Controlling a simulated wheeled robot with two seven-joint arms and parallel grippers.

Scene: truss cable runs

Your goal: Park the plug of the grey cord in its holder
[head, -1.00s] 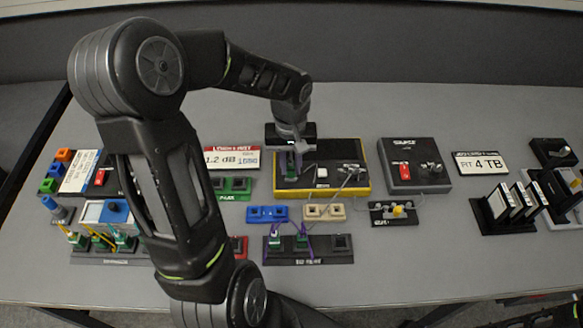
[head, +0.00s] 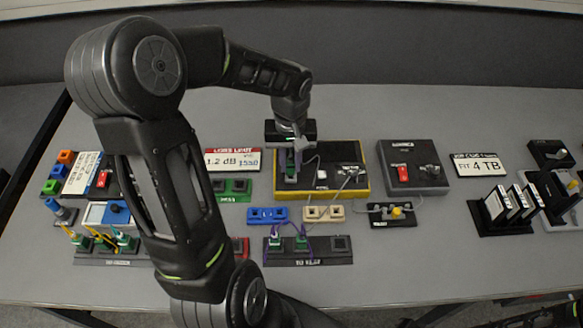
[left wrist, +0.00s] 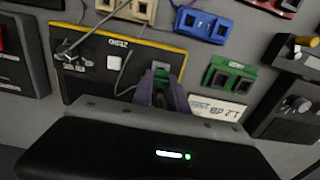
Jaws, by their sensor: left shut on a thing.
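My left gripper (head: 291,172) points down over the left part of the black box with a yellow edge (head: 340,190). It is shut on a small plug, mostly hidden between the fingers. In the left wrist view the purple-grey fingers (left wrist: 160,92) are at a grey socket-like piece (left wrist: 161,67) on the box. I cannot tell whether the plug is seated there. A thin grey cord (left wrist: 123,72) loops beside the fingers; another grey lead (head: 345,182) ends at the box's right part. A tan two-slot holder (head: 323,212) lies in front of the box. My right gripper is not in view.
Blue (head: 267,214) and green (head: 231,187) two-slot holders lie nearby. A black strip with purple cords (head: 308,251) is in front. A grey box with a red switch (head: 413,166) stands to the right. The table behind the boxes is clear.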

